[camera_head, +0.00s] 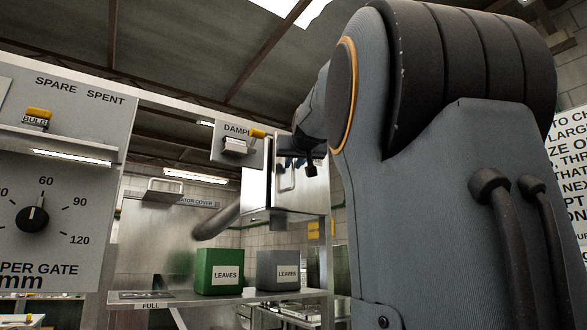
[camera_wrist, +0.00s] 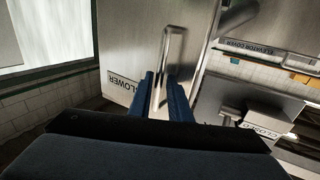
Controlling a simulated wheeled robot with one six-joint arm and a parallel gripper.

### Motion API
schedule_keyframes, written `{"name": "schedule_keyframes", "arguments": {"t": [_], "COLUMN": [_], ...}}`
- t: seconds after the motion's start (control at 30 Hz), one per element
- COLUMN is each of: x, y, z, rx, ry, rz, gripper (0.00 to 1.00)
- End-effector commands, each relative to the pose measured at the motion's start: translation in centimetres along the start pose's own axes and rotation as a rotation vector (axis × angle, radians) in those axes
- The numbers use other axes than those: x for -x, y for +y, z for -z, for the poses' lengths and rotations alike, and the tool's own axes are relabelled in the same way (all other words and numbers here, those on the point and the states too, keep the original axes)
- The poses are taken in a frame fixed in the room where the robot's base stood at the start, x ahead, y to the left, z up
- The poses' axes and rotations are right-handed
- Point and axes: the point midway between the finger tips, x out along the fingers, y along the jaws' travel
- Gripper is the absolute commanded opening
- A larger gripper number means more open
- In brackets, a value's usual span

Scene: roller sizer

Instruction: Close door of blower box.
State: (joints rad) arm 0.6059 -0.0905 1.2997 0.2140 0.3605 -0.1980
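The blower box (camera_head: 256,190) is a metal box in the middle of the head view, with a pale door (camera_head: 312,184) on its right-hand part. The door carries an upright bar handle (camera_head: 286,176). In the wrist view the door (camera_wrist: 135,45) fills the upper middle, with its bar handle (camera_wrist: 172,45) and an upside-down BLOWER label (camera_wrist: 123,87). My gripper (camera_wrist: 161,78) has two dark blue fingers, apart, one on each side of the handle's lower part. Contact with the handle cannot be told. My arm hides part of the box's right side in the head view.
A green LEAVES bin (camera_head: 219,285) and a grey LEAVES bin (camera_head: 278,285) stand on a shelf (camera_head: 190,298) below the box. A DAMPER panel (camera_head: 222,150) hangs at its upper left. A CLOSED sign (camera_wrist: 265,128) shows at the right of the wrist view.

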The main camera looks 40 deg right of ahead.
Motion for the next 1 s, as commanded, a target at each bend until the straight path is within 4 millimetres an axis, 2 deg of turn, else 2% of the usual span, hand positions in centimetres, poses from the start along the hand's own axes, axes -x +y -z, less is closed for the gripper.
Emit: {"name": "schedule_keyframes", "arguments": {"t": [0.2,0.4,0.73,0.77,0.87,1.0], "x": [3.6,5.9,6.4,6.4,6.3,5.8], "y": [0.2,0.2,0.2,0.2,0.2,0.9], "z": [-0.5,-0.5,-0.4,-0.5,-0.6,-2.1], "rx": [-0.001,0.0,0.0,0.0,-0.026,-0.239], "ry": [-0.001,-0.005,-0.008,-0.008,-0.013,-0.048], "rz": [-0.003,-0.003,-0.001,-0.001,0.0,0.008], "gripper": [0.17,0.17,0.17,0.15,0.0,0.0]}}
